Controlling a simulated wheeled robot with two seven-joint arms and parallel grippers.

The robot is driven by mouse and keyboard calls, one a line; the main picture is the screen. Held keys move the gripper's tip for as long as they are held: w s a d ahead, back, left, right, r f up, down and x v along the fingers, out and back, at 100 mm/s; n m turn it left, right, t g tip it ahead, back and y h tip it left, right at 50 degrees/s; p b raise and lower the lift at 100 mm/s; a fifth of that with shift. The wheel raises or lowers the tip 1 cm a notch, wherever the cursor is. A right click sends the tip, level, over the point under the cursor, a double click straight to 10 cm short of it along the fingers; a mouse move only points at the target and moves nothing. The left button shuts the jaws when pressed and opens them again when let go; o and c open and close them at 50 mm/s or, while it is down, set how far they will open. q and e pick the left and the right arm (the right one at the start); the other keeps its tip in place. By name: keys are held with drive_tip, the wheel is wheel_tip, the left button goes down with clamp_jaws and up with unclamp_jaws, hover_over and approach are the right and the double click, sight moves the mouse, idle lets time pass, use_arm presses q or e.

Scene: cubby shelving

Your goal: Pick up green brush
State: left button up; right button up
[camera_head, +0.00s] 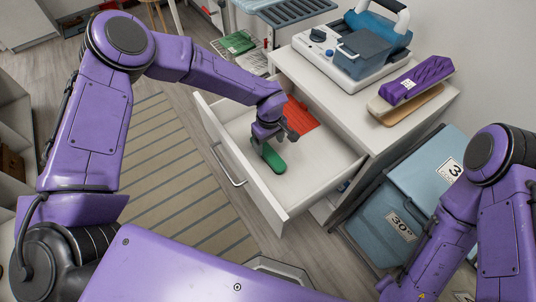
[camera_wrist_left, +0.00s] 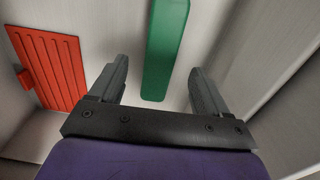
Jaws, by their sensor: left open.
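The green brush (camera_head: 273,160) lies on the floor of an open white drawer (camera_head: 225,127). In the left wrist view only a flat green part of the brush (camera_wrist_left: 165,50) shows, running in from the top edge. My left gripper (camera_head: 278,134) is inside the drawer, over the brush, and hides part of it. Its two fingers (camera_wrist_left: 158,88) are open, and the near end of the green part lies between them in the picture. I cannot tell the height gap. My right arm shows at the right, but its gripper is not in view.
A red ridged piece (camera_head: 302,114) lies in the drawer beside the brush, left of the fingers in the wrist view. The drawer walls stand close around my left gripper. Blue bins (camera_head: 395,215) stand at right.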

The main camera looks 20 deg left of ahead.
sight(268, 151)
use_arm(q)
drive_tip(key=f, duration=0.6)
drive_tip(key=shift+w+a+f+p, duration=0.15)
drive_tip(key=shift+a+p, duration=0.1)
drive_tip(key=shift+p, duration=0.15)
drive_tip(key=c, duration=1.1)
wheel_tip(268, 151, up, 10)
drive_tip(key=shift+r, duration=0.1)
